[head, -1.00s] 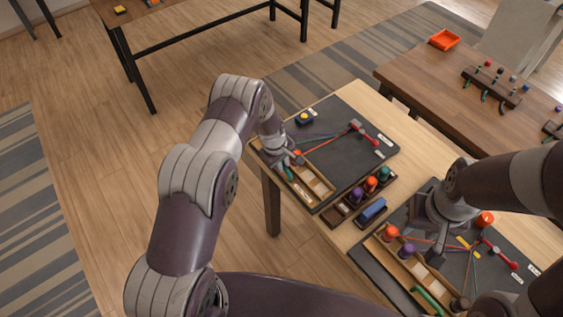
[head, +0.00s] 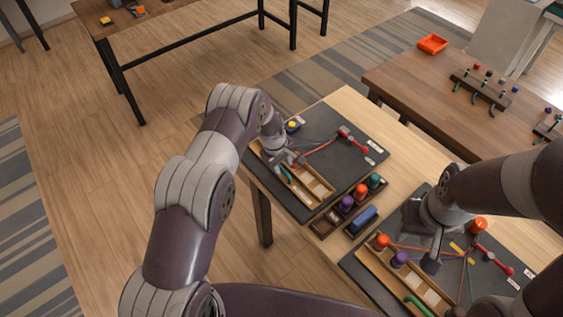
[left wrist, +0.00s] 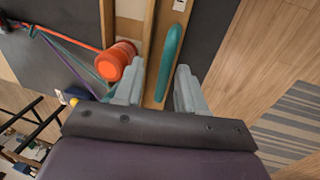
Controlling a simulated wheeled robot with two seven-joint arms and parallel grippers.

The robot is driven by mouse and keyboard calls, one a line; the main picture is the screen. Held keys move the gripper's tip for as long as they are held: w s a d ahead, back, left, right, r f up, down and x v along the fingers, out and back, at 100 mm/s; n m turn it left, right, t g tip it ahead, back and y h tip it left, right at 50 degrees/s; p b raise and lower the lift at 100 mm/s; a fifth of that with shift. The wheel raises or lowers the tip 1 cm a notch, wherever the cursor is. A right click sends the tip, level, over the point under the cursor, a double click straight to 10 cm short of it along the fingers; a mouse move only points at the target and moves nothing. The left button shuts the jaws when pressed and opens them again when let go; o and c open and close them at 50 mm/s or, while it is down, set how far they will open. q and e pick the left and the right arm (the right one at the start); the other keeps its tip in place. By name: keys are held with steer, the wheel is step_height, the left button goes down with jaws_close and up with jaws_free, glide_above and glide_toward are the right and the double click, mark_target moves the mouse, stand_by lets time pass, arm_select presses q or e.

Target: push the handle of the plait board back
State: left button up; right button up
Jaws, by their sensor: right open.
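The left plait board is a dark board (head: 318,188) with a wooden tray along its near edge. A red handle (head: 353,137) with a dark grey block stands towards its far right, where cords meet. My left gripper (head: 288,160) is above the tray's far end. In the left wrist view its fingers (left wrist: 160,90) are apart, with a teal bar (left wrist: 172,52) beyond the gap and an orange spool (left wrist: 116,60) beside the left finger. Whether they touch is unclear. My right gripper (head: 432,262) is open over the right board (head: 358,268), which has its own red handle (head: 494,260).
A spool rack (head: 331,222) and a blue block (head: 362,219) lie between the boards. A green bar (head: 417,304) lies in the right board's tray. A darker table (head: 430,95) with an orange tray (head: 432,44) stands behind. Wood floor is open at left.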

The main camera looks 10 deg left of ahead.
arm_select(q)
steer(key=shift+a+r, duration=0.1)
steer(key=shift+r, duration=0.2)
step_height(320, 180, up, 12)
steer(key=s+a+b, duration=0.1)
steer(key=b, duration=0.2)
steer(key=shift+s, duration=0.4)
